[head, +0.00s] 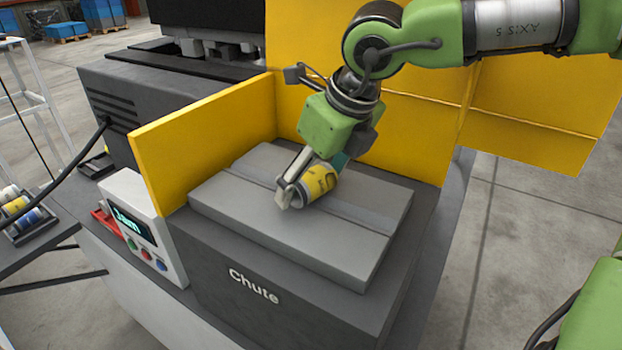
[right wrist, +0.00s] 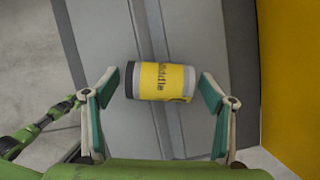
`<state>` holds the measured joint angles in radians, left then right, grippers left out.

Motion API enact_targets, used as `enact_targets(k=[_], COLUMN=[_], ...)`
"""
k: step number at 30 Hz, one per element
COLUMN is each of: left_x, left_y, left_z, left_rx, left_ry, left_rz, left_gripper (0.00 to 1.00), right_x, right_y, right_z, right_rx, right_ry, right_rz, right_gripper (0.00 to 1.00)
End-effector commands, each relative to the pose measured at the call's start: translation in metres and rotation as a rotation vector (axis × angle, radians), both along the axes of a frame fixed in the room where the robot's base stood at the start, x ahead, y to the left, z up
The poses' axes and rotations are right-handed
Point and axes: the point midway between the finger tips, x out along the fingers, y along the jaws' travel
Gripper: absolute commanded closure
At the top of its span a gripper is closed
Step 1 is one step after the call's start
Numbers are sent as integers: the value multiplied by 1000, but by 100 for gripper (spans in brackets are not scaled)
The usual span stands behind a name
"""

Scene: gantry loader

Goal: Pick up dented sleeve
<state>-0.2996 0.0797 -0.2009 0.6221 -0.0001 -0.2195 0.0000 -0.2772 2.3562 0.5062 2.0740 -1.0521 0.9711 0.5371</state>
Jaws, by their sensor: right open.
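The sleeve (head: 321,181) is a short cylinder with a yellow lettered band, lying on its side on the grey top of the chute (head: 255,215). In the right wrist view the sleeve (right wrist: 160,82) shows a dark left end and a grey right end. The lower right edge of its band looks uneven. My right gripper (head: 312,184) is open over it. In the right wrist view its fingers (right wrist: 161,88) stand on either side of the sleeve's ends, with a gap at each side. My left gripper is not identifiable in either view.
Yellow guard panels (head: 205,140) rise left of and behind the chute top. A control box (head: 145,228) with a lit display and buttons stands at the chute's left. A tray with several cylinders (head: 22,212) is at the far left. The chute top around the sleeve is clear.

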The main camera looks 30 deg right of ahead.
Motion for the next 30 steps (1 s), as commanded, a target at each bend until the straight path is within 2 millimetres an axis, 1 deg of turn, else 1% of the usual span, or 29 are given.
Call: enact_targets(k=[5,6,8,9,12,20,23,26,30], left_x=[-3,-3,-3,-3,-3,-3,-3,-3,-2], left_y=[0,1,1,1,1,1,1,1,1], left_z=[-1,-1,-1,-1,-1,-1,-3,-6,-10], left_rx=[1,1,1,1,1,1,1,1,1], left_ry=[5,5,5,5,5,5,5,5,4], left_rz=[1,1,1,1,1,2,2,2,2], left_gripper=[72,72,72,72,72,72,72,72,72], right_x=[0,0,0,0,0,1,1,2,2], right_y=[0,0,0,0,0,0,0,0,0], right_z=[-1,-1,-1,-1,-1,1,8,24,53], right_rx=[-1,-1,-1,-1,-1,0,-3,-1,0], right_ry=[-1,-1,-1,-1,0,-3,-5,-9,-9], right_rz=[1,1,1,1,1,1,0,0,-1], right_gripper=[24,26,42,52,76,76,76,76,76])
